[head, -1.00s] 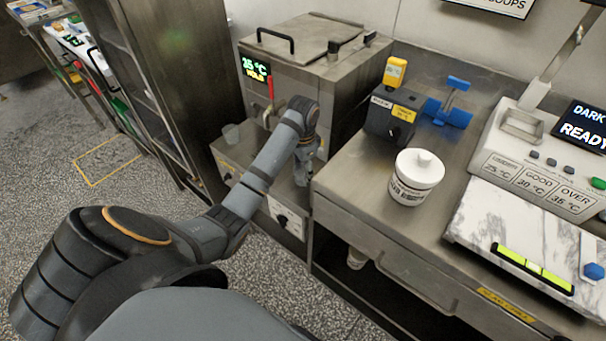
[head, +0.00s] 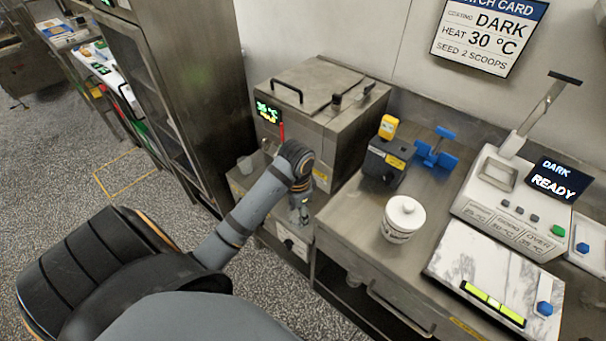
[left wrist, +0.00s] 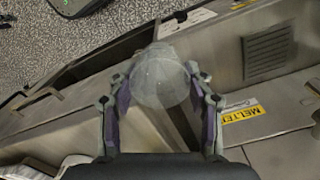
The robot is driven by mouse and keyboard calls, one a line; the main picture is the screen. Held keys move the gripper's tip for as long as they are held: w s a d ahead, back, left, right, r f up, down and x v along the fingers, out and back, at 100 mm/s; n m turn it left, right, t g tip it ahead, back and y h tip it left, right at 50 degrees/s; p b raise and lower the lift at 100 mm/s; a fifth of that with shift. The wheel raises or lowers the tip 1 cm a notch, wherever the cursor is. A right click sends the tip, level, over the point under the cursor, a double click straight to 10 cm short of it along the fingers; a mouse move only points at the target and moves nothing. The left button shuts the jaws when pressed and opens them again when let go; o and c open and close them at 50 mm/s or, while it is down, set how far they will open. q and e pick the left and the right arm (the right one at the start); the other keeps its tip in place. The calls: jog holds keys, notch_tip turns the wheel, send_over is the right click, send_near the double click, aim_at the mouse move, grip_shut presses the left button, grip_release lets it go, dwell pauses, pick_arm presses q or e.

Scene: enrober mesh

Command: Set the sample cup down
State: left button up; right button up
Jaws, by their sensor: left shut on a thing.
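A translucent, rounded cup (left wrist: 163,78) sits between the fingers of my left gripper (left wrist: 162,108) in the left wrist view, and the gripper is shut on it. In the head view my left gripper (head: 300,214) points down beside the front of the steel melter (head: 318,98), left of the counter. The held cup is hard to make out there. My right gripper is not in view.
The steel counter (head: 352,213) holds a white lidded tub (head: 403,219), a dark device with a yellow top (head: 386,160), a blue stand (head: 435,152) and a tempering unit with a marble slab (head: 490,270). A tall cabinet (head: 195,90) stands left. The counter's front left area is bare.

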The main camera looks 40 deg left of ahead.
pick_arm(q)
jog(key=shift+s+d+r+p, duration=0.15)
jog(key=shift+s+d+r, duration=0.1)
jog(key=shift+s, duration=0.3)
jog(key=shift+s+d+r+p, duration=0.15)
jog(key=shift+s+r, duration=0.05)
jog(key=shift+s, duration=0.3)
